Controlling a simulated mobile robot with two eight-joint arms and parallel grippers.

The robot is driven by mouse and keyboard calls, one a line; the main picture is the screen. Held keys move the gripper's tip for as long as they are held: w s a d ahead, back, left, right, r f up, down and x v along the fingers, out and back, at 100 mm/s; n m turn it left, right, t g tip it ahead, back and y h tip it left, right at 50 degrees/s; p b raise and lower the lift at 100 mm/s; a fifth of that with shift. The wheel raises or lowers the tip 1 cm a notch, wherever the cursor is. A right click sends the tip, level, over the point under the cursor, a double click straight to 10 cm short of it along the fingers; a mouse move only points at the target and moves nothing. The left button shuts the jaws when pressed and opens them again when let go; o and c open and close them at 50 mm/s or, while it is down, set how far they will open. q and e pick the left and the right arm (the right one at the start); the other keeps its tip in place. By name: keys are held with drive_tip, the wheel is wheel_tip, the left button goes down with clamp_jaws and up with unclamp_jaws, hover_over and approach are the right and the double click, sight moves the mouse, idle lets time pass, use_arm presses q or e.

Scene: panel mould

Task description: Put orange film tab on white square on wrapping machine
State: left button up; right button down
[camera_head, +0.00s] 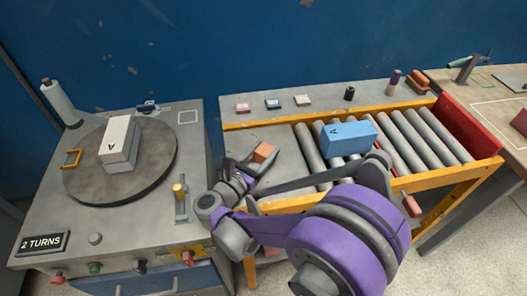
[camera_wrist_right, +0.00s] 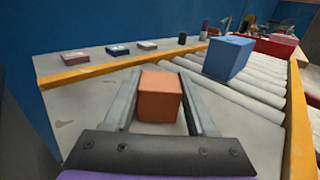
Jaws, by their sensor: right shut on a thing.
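The wrapping machine (camera_head: 180,160) stands at the left with a round grey turntable (camera_head: 85,185). A white square outline (camera_head: 188,117) is marked on its top at the back right corner. An orange frame-like tab (camera_head: 71,159) is at the turntable's left edge, apart from the square. My right gripper (camera_head: 262,156) is over the conveyor's left end, right of the machine. It is shut on an orange-brown block (camera_wrist_right: 160,97), which sits between its two fingers in the right wrist view. The block also shows in the head view (camera_head: 265,152). My left gripper is not in view.
A white box (camera_head: 117,138) marked A stands on the turntable. A film roll (camera_head: 60,102) stands behind it at the left. A yellow-topped lever (camera_head: 180,195) rises at the machine's right edge. A blue box (camera_head: 348,138) sits on the rollers. Small coloured pads lie on the back ledge.

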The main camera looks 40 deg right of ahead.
drive_tip(key=shift+f, duration=0.15)
drive_tip(key=shift+c, duration=1)
unclamp_jaws()
